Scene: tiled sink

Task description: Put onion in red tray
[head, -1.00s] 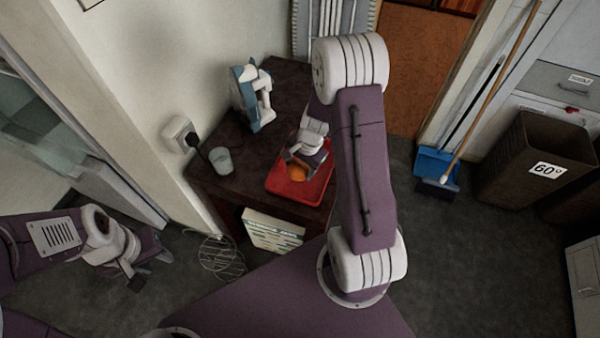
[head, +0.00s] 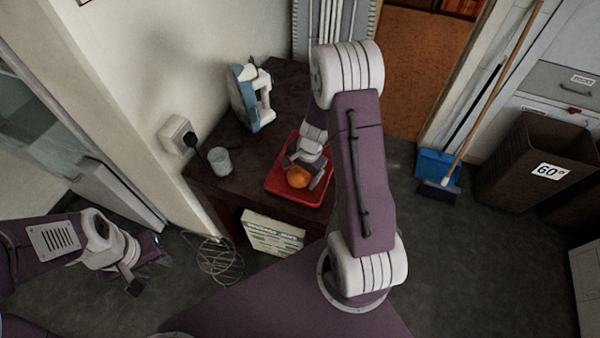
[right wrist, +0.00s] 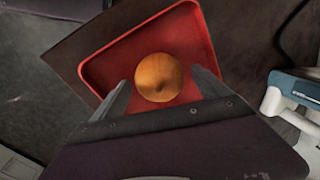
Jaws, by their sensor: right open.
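The orange-brown onion (head: 298,177) lies in the red tray (head: 284,188) on the dark table. In the right wrist view the onion (right wrist: 159,77) sits on the floor of the red tray (right wrist: 101,72), just beyond my open fingers. My right gripper (head: 304,172) is over the tray in the head view; its fingers (right wrist: 160,88) stand apart on both sides of the onion with gaps. My left gripper (head: 147,268) hangs at the lower left, away from the table; its fingers look spread and empty.
A blue and white appliance (head: 250,97) stands at the back of the dark table (head: 240,165). A glass (head: 220,160) stands near its left edge. A wire whisk-like object (head: 218,262) is at the lower left. A brown bin (head: 530,165) and broom are at the right.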

